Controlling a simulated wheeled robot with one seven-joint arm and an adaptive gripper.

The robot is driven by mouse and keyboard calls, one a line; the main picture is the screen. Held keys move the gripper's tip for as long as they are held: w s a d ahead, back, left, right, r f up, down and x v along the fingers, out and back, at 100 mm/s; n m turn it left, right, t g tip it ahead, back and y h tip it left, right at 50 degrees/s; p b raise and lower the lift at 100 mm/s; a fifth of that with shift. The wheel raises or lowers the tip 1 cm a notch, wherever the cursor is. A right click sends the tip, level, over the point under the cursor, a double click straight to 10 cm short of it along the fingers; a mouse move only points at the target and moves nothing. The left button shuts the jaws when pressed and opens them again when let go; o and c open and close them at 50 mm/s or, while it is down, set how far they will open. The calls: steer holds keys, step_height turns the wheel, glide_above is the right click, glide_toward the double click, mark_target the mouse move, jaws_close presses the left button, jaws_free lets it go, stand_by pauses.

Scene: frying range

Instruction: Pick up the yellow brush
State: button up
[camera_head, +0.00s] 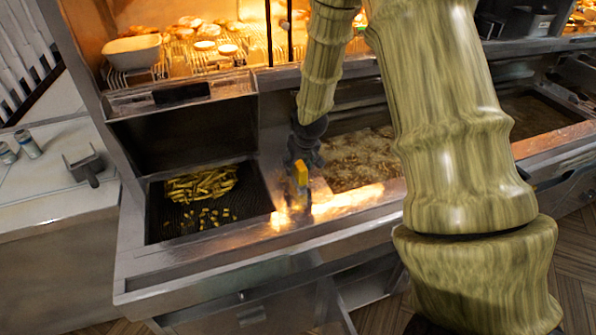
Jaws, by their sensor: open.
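A small yellow thing (300,173), which looks like the yellow brush, is on the metal strip between the fry tray and the oil vat. My gripper (304,178) is dark, points down and is open, right at the yellow thing. The two overlap in this view, and I cannot tell whether the fingers touch it or are around it. The gripper and the arm hide part of the yellow thing. The fingertips are small and hard to make out.
A sunken tray (158,222) of fries lies to the left. A vat of bubbling oil (350,160) lies to the right. A lit shelf with food (205,45) and a white bowl (132,50) stands behind. A grey scoop (88,166) rests on the left counter.

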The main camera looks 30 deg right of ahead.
steer(key=shift+c, duration=0.4)
steer(key=c, duration=1.1)
steer(key=shift+o, duration=0.2)
steer(key=shift+r, duration=0.1)
